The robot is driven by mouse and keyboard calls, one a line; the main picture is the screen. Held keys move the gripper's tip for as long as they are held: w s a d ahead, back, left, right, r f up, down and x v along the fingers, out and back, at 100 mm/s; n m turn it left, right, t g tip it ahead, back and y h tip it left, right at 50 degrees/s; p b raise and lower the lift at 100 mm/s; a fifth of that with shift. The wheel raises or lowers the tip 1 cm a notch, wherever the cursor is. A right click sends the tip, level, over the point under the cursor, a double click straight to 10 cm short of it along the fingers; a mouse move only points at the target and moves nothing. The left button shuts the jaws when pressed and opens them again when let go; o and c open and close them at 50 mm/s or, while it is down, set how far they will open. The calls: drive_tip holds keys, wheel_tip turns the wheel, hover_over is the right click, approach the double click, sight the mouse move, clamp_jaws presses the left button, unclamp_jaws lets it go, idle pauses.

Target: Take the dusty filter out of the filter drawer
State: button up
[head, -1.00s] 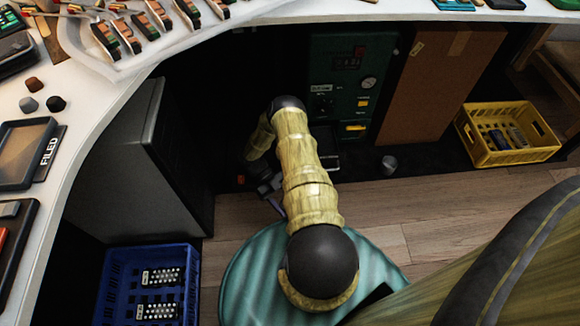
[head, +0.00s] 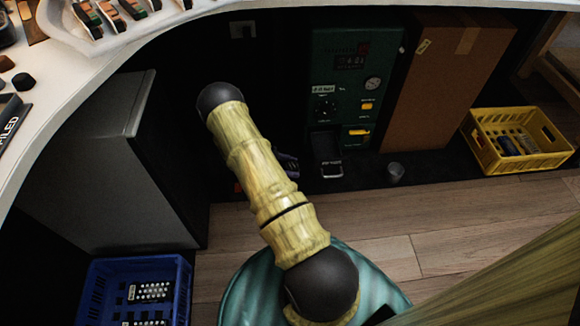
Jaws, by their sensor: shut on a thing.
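The filter drawer (head: 331,170) is pulled out at the bottom of the green cabinet (head: 352,75). Its inside looks dark, and I cannot make out a filter in it. My gripper (head: 288,164) is mostly hidden behind my arm; only a bluish-grey part shows at the arm's right side, left of the drawer and apart from its handle. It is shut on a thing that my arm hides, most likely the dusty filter.
A brown cardboard box (head: 440,85) stands right of the cabinet, with a small grey cylinder (head: 395,172) in front. A yellow crate (head: 520,140) is at right, a blue crate (head: 105,285) at lower left. A grey cabinet (head: 90,180) and the white desk (head: 150,35) bound the left.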

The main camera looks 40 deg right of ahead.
drive_tip(key=shift+s, duration=0.15)
drive_tip(key=shift+s+a+p, duration=0.25)
drive_tip(key=shift+s+p, duration=0.15)
drive_tip(key=shift+s, duration=0.4)
drive_tip(key=s+p, duration=0.2)
drive_tip(key=s, duration=0.5)
drive_tip(key=shift+a, duration=0.45)
